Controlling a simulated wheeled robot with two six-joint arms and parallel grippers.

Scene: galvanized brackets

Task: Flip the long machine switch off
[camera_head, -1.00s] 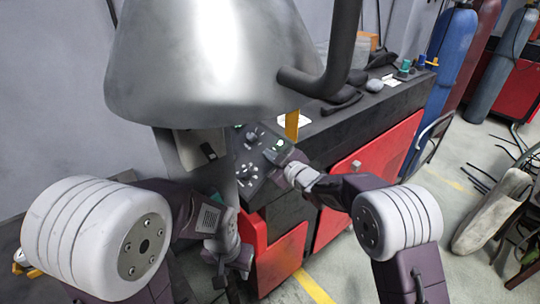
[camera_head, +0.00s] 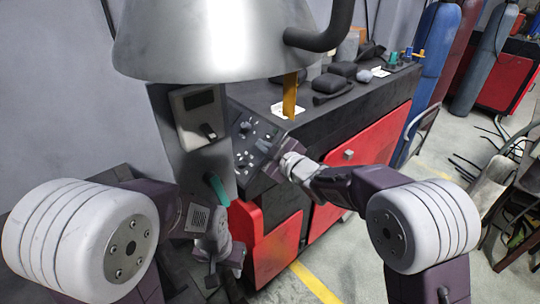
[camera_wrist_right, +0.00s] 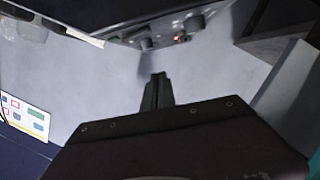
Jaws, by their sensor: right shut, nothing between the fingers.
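A grey box (camera_head: 186,101) under the metal hood carries a dark protruding switch (camera_head: 208,131). Beside it is a slanted dark control panel (camera_head: 240,149) with several small knobs and switches. I cannot tell for sure which one is the long machine switch. My right gripper (camera_head: 268,164) is at the panel's right side and hides part of it; contact cannot be told. In the right wrist view the gripper (camera_wrist_right: 158,88) is shut and empty, below the panel's knobs (camera_wrist_right: 194,23) and a small red light (camera_wrist_right: 181,38). My left gripper (camera_head: 225,262) hangs low, its jaws unclear.
A large metal hood (camera_head: 215,40) with a dark pipe overhangs the panel. A black-topped bench with red doors (camera_head: 362,150) runs right, with dark items on top. A yellow post (camera_head: 290,96) stands behind the panel. Gas cylinders (camera_head: 433,60) stand at the back right.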

